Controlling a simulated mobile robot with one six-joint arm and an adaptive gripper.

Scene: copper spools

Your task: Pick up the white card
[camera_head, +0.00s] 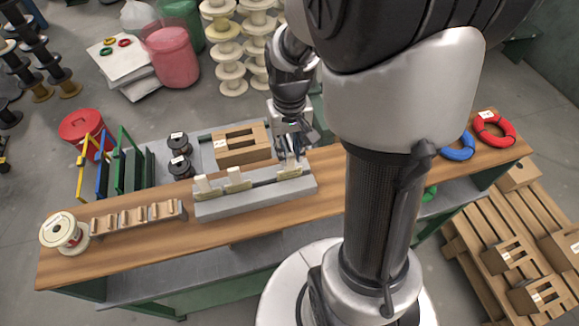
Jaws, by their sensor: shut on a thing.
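A long grey holder (255,202) lies on the wooden bench, with several pale upright pieces along its top. My gripper (293,153) is lowered over the right end of this holder, its fingers pointing down. It is shut on the pale white card (289,168) there, which is small in this view and partly covered by the fingers. I cannot tell whether the card is clear of the holder. Two similar pale cards (235,177) stand in the middle and at the left of the holder.
A cardboard box (241,145) stands just behind the holder, close to my gripper. Two dark spools (180,157) are left of it. A wooden rack (138,217) and a cream spool (64,232) fill the bench's left end. Blue (457,147) and red (494,129) coils lie at the right.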

